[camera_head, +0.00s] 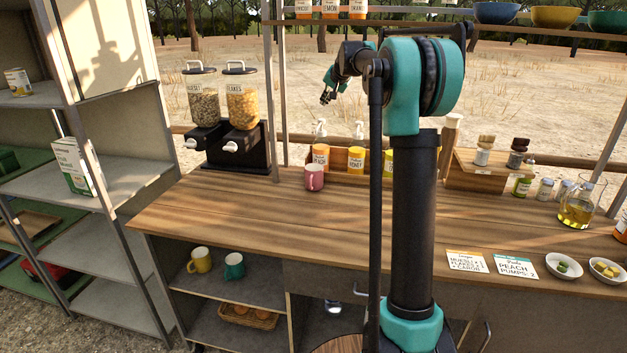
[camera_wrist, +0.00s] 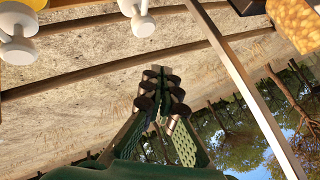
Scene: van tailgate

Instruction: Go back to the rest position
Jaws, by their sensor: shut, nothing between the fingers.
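A wooden counter (camera_head: 250,205) holds a cereal dispenser (camera_head: 238,108), a pink mug (camera_head: 314,178), syrup bottles (camera_head: 356,160), an oil jug (camera_head: 577,205) and two small bowls (camera_head: 563,266). A metal post (camera_head: 283,80) stands near my gripper. Shelving (camera_head: 75,215) is at left.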

